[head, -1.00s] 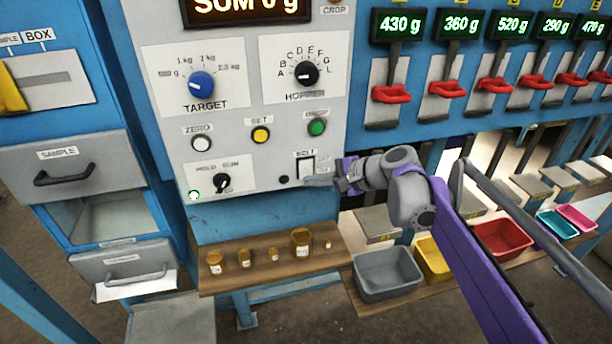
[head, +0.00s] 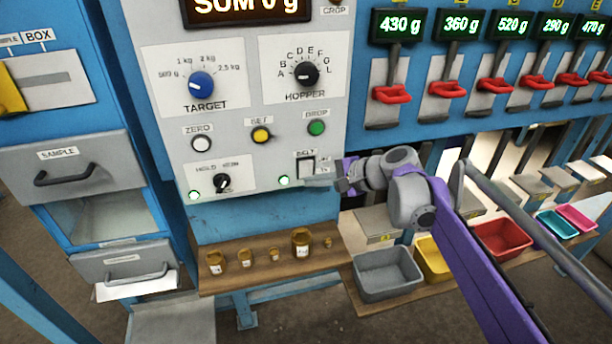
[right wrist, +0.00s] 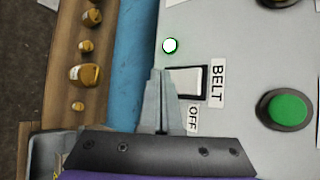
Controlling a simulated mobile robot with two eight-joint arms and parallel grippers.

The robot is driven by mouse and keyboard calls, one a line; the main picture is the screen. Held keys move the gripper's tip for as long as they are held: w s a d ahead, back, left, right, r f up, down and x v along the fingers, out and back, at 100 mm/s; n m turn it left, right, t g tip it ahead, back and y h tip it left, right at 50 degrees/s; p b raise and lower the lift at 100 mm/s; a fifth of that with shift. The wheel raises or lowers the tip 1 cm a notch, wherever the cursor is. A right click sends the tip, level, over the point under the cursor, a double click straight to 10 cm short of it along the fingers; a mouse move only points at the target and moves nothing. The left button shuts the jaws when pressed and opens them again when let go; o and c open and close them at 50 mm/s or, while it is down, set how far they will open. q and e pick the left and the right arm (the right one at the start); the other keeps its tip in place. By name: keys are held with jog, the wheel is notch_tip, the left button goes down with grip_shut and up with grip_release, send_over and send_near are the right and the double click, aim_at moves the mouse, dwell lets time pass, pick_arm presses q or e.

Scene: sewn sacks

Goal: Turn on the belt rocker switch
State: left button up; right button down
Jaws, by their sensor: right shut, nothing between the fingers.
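The belt rocker switch (head: 306,166) is a white rocker in a black frame under the BELT label on the grey panel (head: 240,185). It also shows in the right wrist view (right wrist: 187,82), with an OFF label beside one end. The belt lamp (head: 284,181) left of the switch glows; it is bright in the right wrist view too (right wrist: 169,45). My right gripper (head: 318,182) is shut and empty, its tips at the switch's lower edge. In the right wrist view its fingers (right wrist: 161,75) overlap the edge of the switch frame; contact is unclear. My left gripper is out of view.
The green drop button (head: 317,128), yellow set button (head: 261,135) and hold/run knob (head: 222,182) are on the same panel. A wooden shelf (head: 225,280) with several small jars stands below. A grey bin (head: 385,285) sits under my right arm.

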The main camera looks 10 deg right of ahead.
jog(key=shift+s, duration=0.45)
jog(key=shift+s, duration=0.1)
jog(key=s, duration=0.4)
jog(key=shift+s+d+r, duration=0.1)
jog(key=shift+s+r, duration=0.25)
jog(key=shift+s, duration=0.05)
jog(key=s+f+n+g+h, duration=0.1)
jog(key=s+f+n+h, duration=0.3)
jog(key=s+f+n, duration=0.3)
jog(key=s+d+f+n+g+h, duration=0.1)
jog(key=s+f+n+h, duration=0.3)
jog(key=s+f, duration=0.8)
jog(key=s+n, duration=0.2)
jog(key=s, duration=0.2)
jog(key=shift+s+d+n+g, duration=0.2)
jog(key=shift+d+n+g, duration=0.1)
jog(key=shift+n+g, duration=0.1)
